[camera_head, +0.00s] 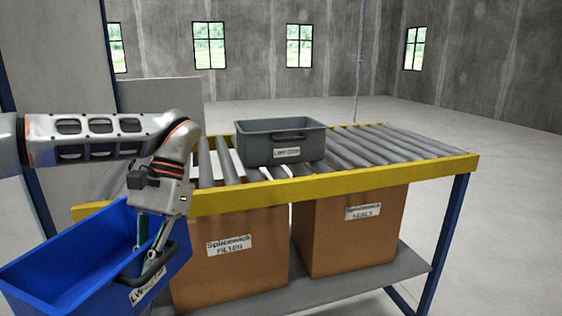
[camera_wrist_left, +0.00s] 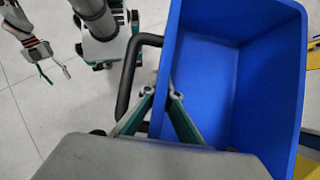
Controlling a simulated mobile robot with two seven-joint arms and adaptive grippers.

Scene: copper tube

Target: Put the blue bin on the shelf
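The blue bin (camera_head: 70,262) is at the lower left of the head view, in front of the roller rack and empty as far as I can see. My left gripper (camera_head: 150,243) is at its near-right end, by the dark handle. In the left wrist view, the fingers (camera_wrist_left: 163,93) close on the bin's rim wall, one on each side, beside the handle (camera_wrist_left: 128,80). The bin (camera_wrist_left: 235,75) fills the right of that view. My right gripper (camera_wrist_left: 55,74) shows at upper left there, open and empty, away from the bin. The rack has a grey lower shelf (camera_head: 345,287).
A grey bin (camera_head: 280,143) stands on the rollers (camera_head: 385,143), edged by a yellow rail (camera_head: 350,183). Two cardboard boxes, one (camera_head: 232,258) left and one (camera_head: 350,233) right, stand on the lower shelf. Rollers right of the grey bin are clear. A blue post (camera_head: 448,235) supports the right corner.

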